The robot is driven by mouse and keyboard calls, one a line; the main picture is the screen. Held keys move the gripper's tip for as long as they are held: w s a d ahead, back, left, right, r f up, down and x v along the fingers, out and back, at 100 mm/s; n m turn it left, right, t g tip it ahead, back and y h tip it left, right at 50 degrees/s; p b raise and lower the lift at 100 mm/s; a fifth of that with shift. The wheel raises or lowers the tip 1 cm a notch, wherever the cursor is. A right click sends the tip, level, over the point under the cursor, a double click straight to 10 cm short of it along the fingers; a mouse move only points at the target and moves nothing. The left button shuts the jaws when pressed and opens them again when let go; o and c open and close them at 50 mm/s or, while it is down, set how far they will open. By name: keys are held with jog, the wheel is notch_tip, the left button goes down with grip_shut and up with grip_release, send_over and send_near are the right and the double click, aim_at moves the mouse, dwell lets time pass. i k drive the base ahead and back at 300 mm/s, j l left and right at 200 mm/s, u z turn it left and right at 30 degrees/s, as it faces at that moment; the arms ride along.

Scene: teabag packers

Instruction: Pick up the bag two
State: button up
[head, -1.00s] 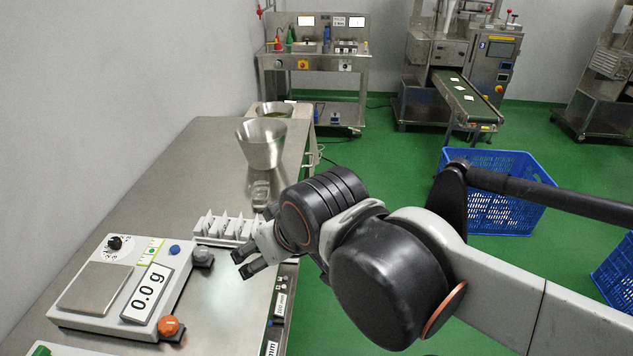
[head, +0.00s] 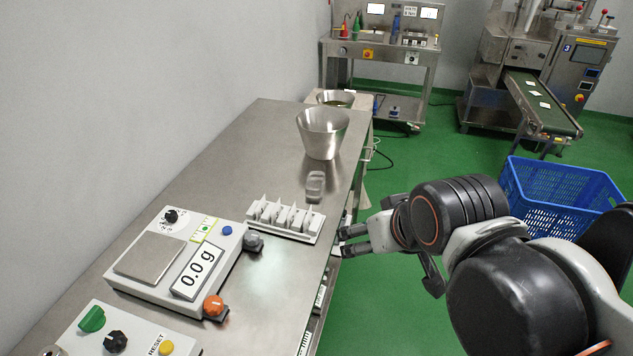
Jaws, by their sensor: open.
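Several small white bags stand in a row in a white rack (head: 285,233) on the steel table. No number shows on the bags, so I cannot tell which one is bag two. My gripper (head: 341,241) is open and empty. Its fingertips are just right of the rack, by the table's right edge, and apart from the bags.
A scale (head: 177,257) reading 0.0 g sits left of the rack, with a control box (head: 128,333) in front. A blue crate (head: 563,190) is on the green floor.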

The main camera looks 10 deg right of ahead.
aim_at(290, 218)
jog(key=i+l+u, duration=0.2)
jog(key=l+u, duration=0.15)
jog(key=i+l+u, duration=0.2)
jog(key=l+u, duration=0.15)
jog(key=i+l+u, duration=0.1)
jog(key=l+u, duration=0.6)
jog(key=l, duration=0.15)
